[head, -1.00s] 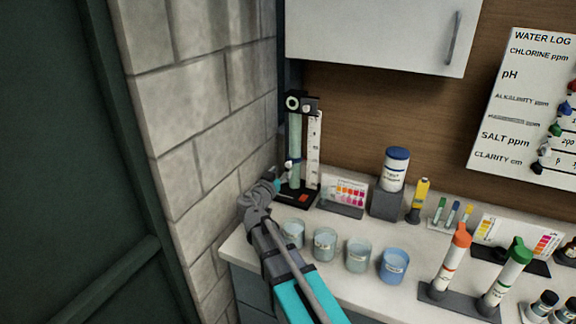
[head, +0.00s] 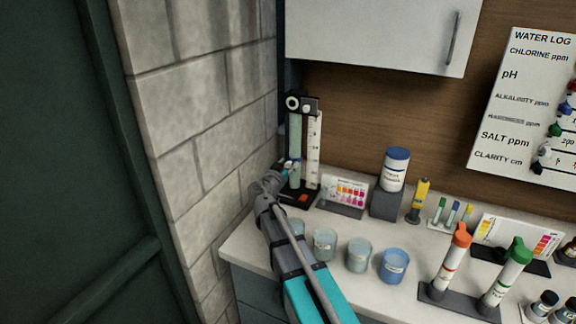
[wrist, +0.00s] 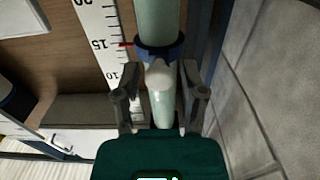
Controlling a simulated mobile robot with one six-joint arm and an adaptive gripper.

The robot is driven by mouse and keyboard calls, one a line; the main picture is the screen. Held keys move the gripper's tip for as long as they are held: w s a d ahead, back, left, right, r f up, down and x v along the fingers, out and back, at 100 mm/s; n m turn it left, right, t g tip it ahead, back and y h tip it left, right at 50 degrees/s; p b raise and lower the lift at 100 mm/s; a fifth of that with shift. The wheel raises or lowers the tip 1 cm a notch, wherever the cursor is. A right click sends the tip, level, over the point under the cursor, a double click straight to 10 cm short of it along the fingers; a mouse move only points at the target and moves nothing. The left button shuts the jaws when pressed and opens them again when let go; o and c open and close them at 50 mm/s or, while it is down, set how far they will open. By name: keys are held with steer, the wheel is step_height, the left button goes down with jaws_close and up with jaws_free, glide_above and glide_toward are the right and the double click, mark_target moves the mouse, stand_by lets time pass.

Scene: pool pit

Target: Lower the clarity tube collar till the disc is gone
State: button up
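The clarity tube (head: 295,138) stands upright on its black stand by the block wall, its lower part partly behind my arm. In the wrist view the pale green tube (wrist: 159,18) wears a dark blue collar (wrist: 158,51). A red pointer (wrist: 126,44) at the collar's left sits near the 15 mark on the white scale (wrist: 100,42). A whitish piece (wrist: 159,75) shows just below the collar. My gripper (wrist: 160,72) is open, one finger on each side of this piece, just under the collar; I cannot tell whether they touch it. The disc is not visible.
The block wall (wrist: 262,90) is close on the right in the wrist view. Sample cups (head: 325,242) stand on the counter near my arm. A colour chart (head: 345,192) and a blue-lidded bottle (head: 395,170) stand right of the tube.

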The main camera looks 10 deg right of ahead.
jaws_close()
steer(key=shift+f+b, duration=1.3)
steer(key=shift+o, duration=1.8)
jaws_free()
steer(key=shift+s, duration=0.1)
